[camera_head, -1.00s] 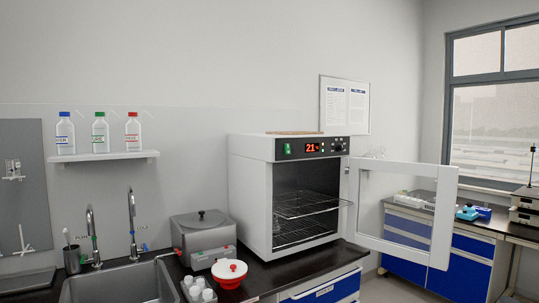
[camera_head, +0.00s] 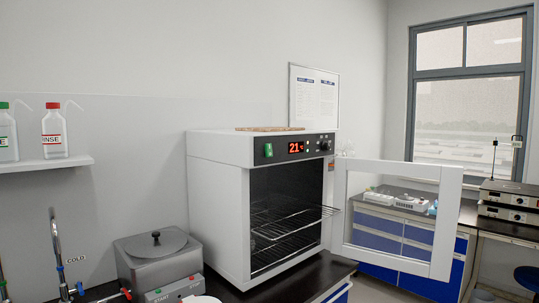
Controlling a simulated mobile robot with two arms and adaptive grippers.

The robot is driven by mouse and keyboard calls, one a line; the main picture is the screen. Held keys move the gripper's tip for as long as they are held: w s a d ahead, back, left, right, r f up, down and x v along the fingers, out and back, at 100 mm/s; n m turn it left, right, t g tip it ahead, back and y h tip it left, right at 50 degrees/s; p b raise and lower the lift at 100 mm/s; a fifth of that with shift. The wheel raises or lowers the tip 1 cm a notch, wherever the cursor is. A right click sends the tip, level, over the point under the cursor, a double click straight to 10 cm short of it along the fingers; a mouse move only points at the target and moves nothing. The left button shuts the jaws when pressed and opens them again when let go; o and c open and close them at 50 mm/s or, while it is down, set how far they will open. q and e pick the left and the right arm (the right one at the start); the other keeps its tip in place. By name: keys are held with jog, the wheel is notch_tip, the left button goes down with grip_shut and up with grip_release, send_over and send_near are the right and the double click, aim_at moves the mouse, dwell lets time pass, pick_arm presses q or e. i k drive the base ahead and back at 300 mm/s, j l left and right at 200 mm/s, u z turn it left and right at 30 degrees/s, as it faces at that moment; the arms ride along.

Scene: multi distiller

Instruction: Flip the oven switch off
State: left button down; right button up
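The oven (camera_head: 217,200) is a white box on the dark counter, with its door (camera_head: 450,215) swung open to the right. Wire racks (camera_head: 290,222) show inside its dark chamber. The green oven switch (camera_head: 268,150) sits at the left end of the black control panel, left of a lit red display (camera_head: 296,148) reading 21. Which way the switch is tipped is too small to tell. Neither of my grippers is in view.
A metal water bath (camera_head: 158,262) stands on the counter left of the oven. A tap (camera_head: 57,250) rises at the lower left. A shelf (camera_head: 60,164) holds wash bottles. The open door juts out at the right. Blue cabinets (camera_head: 385,238) stand beyond it.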

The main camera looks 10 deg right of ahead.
aim_at(268, 147)
jog(key=i+l, duration=0.2)
jog(key=l, duration=0.15)
jog(key=i+l, duration=0.2)
jog(key=l, duration=0.15)
jog(key=i+l, duration=0.15)
jog(key=l, duration=1.1)
jog(key=k+z, duration=0.05)
